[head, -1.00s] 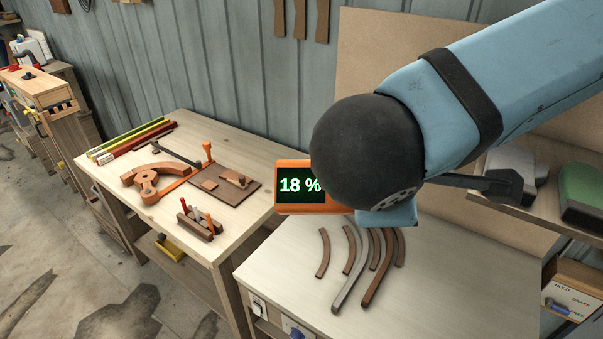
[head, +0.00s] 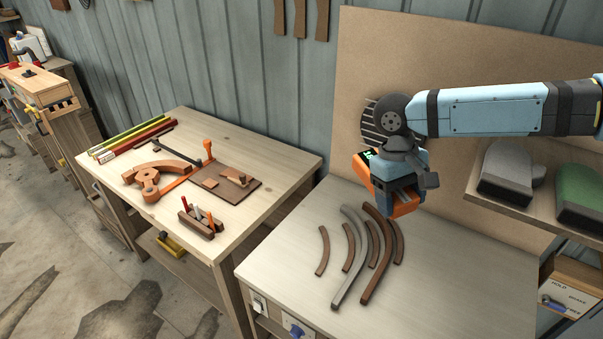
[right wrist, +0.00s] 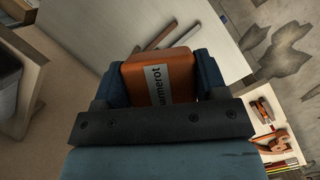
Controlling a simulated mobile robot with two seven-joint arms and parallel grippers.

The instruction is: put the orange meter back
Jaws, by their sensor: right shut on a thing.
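My left gripper is not in view.
Several curved strips, brown and one grey (head: 350,262), lie on the bench below the meter. A shelf (head: 520,210) at the right holds grey and green mitt-like things. A wooden table (head: 230,155) at the left bears tools. The bench's front right is clear.

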